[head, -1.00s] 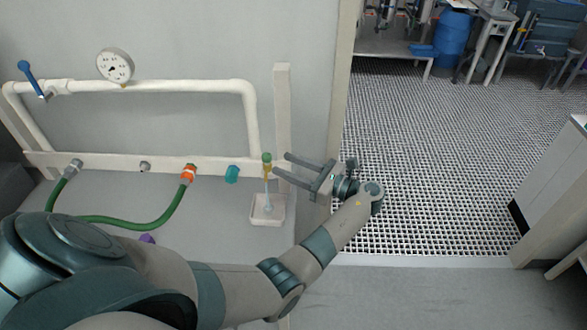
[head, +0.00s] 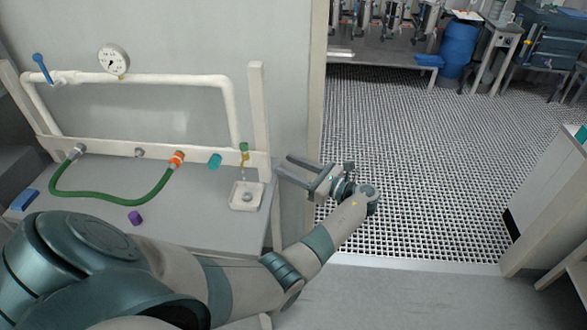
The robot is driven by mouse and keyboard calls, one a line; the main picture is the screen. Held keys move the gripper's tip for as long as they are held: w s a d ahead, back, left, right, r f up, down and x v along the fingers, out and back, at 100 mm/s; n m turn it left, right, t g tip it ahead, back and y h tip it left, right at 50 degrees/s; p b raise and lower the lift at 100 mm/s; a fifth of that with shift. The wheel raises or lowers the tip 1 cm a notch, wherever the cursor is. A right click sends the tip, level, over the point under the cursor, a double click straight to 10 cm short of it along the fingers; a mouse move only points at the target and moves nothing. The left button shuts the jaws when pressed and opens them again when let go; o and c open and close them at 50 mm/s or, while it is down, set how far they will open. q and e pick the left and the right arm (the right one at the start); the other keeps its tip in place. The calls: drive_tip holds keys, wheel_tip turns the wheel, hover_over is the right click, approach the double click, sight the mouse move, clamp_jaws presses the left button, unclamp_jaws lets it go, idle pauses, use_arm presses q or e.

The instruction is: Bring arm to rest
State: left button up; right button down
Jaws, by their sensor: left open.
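My left arm (head: 230,285) comes in from the lower left and reaches up to the right. Its gripper (head: 283,167) is open and empty, with the two fingers apart and pointing left. My right gripper is not in the picture.
A grey bench (head: 100,190) carries a white pipe frame (head: 150,78) with a gauge (head: 113,60), a green hose (head: 110,198), a small white tray (head: 246,196) and a purple piece (head: 134,218). Grated floor (head: 420,150) lies open to the right.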

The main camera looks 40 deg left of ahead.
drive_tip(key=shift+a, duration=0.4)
